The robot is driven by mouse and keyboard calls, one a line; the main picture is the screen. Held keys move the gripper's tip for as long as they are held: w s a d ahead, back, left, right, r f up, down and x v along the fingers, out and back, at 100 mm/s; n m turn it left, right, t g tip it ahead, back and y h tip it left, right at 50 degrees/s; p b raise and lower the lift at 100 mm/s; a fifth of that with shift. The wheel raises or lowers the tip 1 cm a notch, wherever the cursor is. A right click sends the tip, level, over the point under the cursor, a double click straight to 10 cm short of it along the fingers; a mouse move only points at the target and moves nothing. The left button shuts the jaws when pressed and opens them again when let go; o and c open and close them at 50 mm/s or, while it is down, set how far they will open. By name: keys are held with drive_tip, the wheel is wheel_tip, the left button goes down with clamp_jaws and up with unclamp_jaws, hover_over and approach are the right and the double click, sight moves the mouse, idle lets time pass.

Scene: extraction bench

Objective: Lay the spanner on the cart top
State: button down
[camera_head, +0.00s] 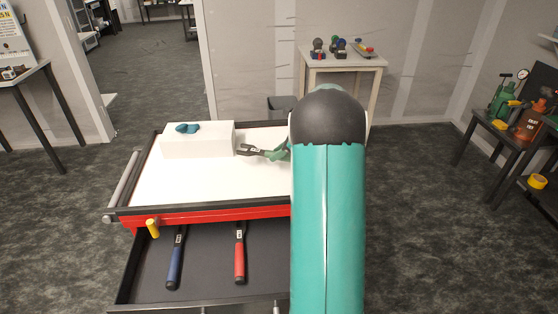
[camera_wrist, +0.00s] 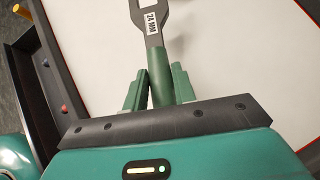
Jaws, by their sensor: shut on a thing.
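The spanner (camera_head: 251,150) is dark grey-green with a white label, which reads 24 MM in the wrist view. My gripper (camera_head: 277,152) is shut on its handle, and the spanner head points left in the head view. In the wrist view the spanner (camera_wrist: 156,52) runs away from between the green fingers (camera_wrist: 154,88). The white cart top (camera_head: 205,187) lies under the spanner; it fills most of the wrist view (camera_wrist: 235,60). I cannot tell whether the spanner touches it. My arm hides the right part of the cart.
A white box (camera_head: 198,145) with a small teal object (camera_head: 187,128) on it stands at the cart's back left. The open drawer (camera_head: 207,262) below holds a blue-handled tool (camera_head: 175,262) and a red-handled tool (camera_head: 240,260). The cart top's front left is clear.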

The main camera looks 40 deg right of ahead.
sight(279, 168)
drive_tip(key=shift+w+d+f, duration=0.1)
drive_tip(key=shift+f, duration=0.8)
drive_tip(key=shift+w+d+f, duration=0.1)
drive_tip(key=shift+f, duration=0.75)
drive_tip(key=shift+f, duration=0.1)
drive_tip(key=c, duration=1.1)
unclamp_jaws()
drive_tip(key=shift+f, duration=0.1)
drive_tip(key=shift+c, duration=0.2)
